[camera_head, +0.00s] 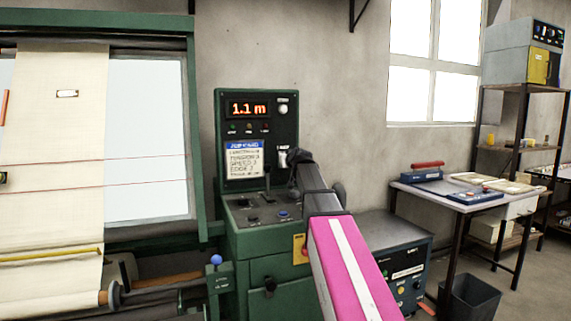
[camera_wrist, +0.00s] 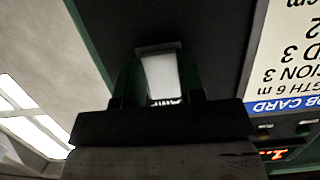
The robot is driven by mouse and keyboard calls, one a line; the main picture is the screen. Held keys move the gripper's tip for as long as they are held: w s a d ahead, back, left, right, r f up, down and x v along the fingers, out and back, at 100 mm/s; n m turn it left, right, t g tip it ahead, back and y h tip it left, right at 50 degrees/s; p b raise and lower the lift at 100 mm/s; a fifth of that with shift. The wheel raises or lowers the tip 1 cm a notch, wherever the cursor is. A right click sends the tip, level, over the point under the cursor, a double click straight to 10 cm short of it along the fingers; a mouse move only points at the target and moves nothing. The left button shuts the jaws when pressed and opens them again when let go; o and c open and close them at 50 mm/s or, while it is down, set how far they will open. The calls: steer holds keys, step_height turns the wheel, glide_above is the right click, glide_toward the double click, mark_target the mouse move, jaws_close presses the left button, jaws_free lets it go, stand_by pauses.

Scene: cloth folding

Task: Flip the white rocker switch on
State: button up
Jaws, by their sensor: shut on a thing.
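The white rocker switch (camera_head: 282,157) sits on the dark upright face of the green control cabinet (camera_head: 258,245), right of the job card. My gripper (camera_head: 292,156) reaches it from the right and partly hides it in the head view. In the wrist view, the white switch (camera_wrist: 161,76) lies between the two dark fingers of my gripper (camera_wrist: 160,82), which are shut on it. I cannot tell which way the rocker is tilted.
A red display (camera_head: 248,108) reads 1.1 m above the job card (camera_head: 244,159). A black lever (camera_head: 267,180) stands on the console ledge near my gripper. Cream cloth (camera_head: 55,150) hangs at left. A worktable (camera_head: 470,195) stands at right.

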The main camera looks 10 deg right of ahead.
steer(key=o, duration=0.9)
steer(key=shift+o, duration=0.2)
steer(key=shift+s, duration=0.1)
steer(key=v, duration=1)
steer(key=shift+s+d, duration=0.15)
steer(key=shift+s, duration=0.1)
steer(key=shift+r, duration=0.15)
